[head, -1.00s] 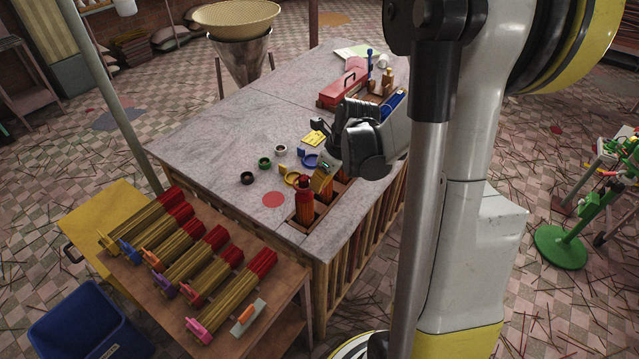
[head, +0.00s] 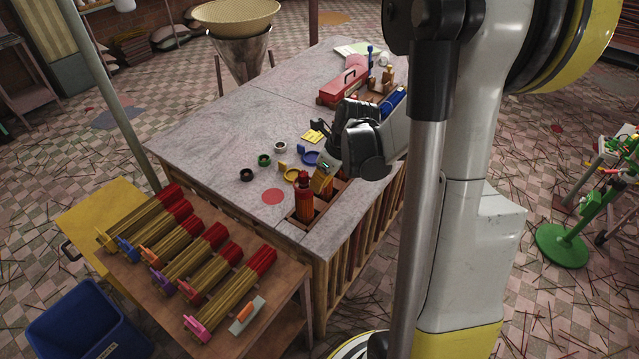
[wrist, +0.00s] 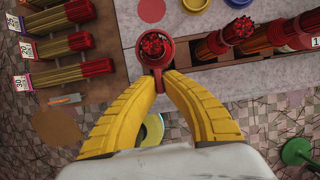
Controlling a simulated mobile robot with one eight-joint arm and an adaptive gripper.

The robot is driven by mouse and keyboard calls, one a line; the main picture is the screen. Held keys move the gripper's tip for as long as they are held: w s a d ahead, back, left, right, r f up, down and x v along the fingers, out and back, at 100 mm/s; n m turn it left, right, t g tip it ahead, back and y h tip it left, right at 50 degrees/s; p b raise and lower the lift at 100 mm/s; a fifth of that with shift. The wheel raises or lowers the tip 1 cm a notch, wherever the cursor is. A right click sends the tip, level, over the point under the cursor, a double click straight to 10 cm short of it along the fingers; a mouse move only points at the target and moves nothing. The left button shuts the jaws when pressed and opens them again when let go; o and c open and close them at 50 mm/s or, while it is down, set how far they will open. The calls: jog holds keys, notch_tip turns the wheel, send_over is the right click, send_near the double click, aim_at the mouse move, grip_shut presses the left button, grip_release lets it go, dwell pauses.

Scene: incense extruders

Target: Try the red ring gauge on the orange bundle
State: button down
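My gripper (wrist: 160,80) has its yellow fingers shut on the handle of the red ring gauge (wrist: 169,49). In the wrist view the ring encircles the red tips of an upright bundle (wrist: 153,46). I cannot tell how far down the ring sits or whether it touches. In the head view this orange-red bundle (head: 304,206) stands in the front compartment of the slot rack in the table.
A yellow ring gauge (head: 291,175), a blue one (head: 310,159), and green (head: 264,161), black (head: 246,175) and white (head: 280,147) rings lie on the table. A red disc (head: 272,197) is left of the rack. A side shelf (head: 262,303) holds several tied bundles.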

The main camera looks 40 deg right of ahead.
jog(key=shift+f+b, duration=1.15)
jog(key=shift+f, duration=0.2)
jog(key=shift+r, duration=0.1)
jog(key=shift+r+p, duration=4)
jog(key=shift+r, duration=1.3)
jog(key=shift+s+f, duration=0.1)
